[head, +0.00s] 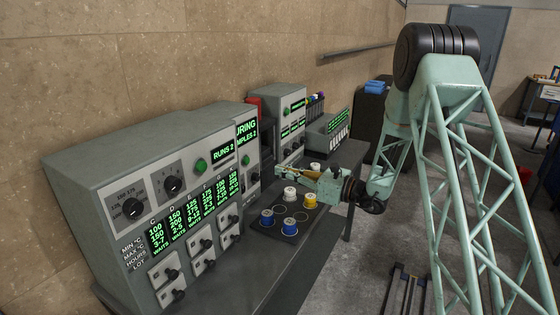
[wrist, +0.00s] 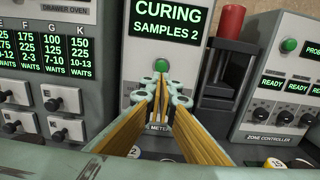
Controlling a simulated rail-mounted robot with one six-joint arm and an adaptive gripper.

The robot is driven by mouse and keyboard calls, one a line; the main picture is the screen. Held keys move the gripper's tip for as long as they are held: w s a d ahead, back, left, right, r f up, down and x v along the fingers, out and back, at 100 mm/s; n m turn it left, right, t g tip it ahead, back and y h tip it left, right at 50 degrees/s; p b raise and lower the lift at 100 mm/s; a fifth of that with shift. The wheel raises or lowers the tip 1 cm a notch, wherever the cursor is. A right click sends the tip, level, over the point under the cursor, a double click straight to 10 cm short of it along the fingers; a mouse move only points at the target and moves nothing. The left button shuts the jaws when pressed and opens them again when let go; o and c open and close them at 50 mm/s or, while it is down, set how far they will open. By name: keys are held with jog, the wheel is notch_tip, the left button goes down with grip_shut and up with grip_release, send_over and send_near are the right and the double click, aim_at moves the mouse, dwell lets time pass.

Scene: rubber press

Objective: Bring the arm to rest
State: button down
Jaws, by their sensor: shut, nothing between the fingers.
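My gripper (head: 282,172) is at the end of my pale green arm, above the dark bench in the head view. It points left toward the machine fronts. In the wrist view my gripper (wrist: 160,88) shows its two yellow-lined fingers closing together at the tips, with nothing between them. The tips appear in front of the panel reading CURING SAMPLES 2 (wrist: 172,28), below its green button. I cannot tell how far the tips are from the panel.
A black tray (head: 289,238) with white, blue and yellow capped pieces lies below my gripper. The drawer oven (head: 120,190) stands at left, the zone controller (wrist: 282,90) at right. A red cylinder (wrist: 229,22) stands between machines. Open floor (head: 345,260) lies right of the bench.

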jog(key=s+a+r+n+g, duration=0.3)
jog(key=s+r, duration=0.2)
jog(key=s, duration=0.3)
jog(key=s+a+r+n+g, duration=0.3)
jog(key=s+r+n, duration=0.1)
jog(key=s+r, duration=0.25)
jog(key=s+r+n+g+h, duration=0.2)
jog(key=s+n, duration=0.1)
jog(key=s, duration=0.6)
jog(key=s+r+n+g+h, duration=0.1)
jog(key=s+r+n, duration=0.2)
jog(key=s, duration=0.6)
jog(key=s+d+n+h, duration=0.3)
jog(key=s+d, duration=0.1)
jog(key=s, duration=0.5)
jog(key=s+d+n+h, duration=0.3)
jog(key=s+d, duration=0.1)
jog(key=s, duration=0.6)
jog(key=s+d+r+n+t+h, duration=0.1)
jog(key=s+d+n+t+h, duration=0.2)
jog(key=s+d, duration=0.9)
jog(key=d+n+h, duration=0.2)
jog(key=d+h, duration=0.1)
jog(key=d, duration=0.1)
jog(key=shift+s+r+t, duration=0.35)
jog(key=shift+r+t, duration=0.05)
jog(key=shift+d, duration=0.15)
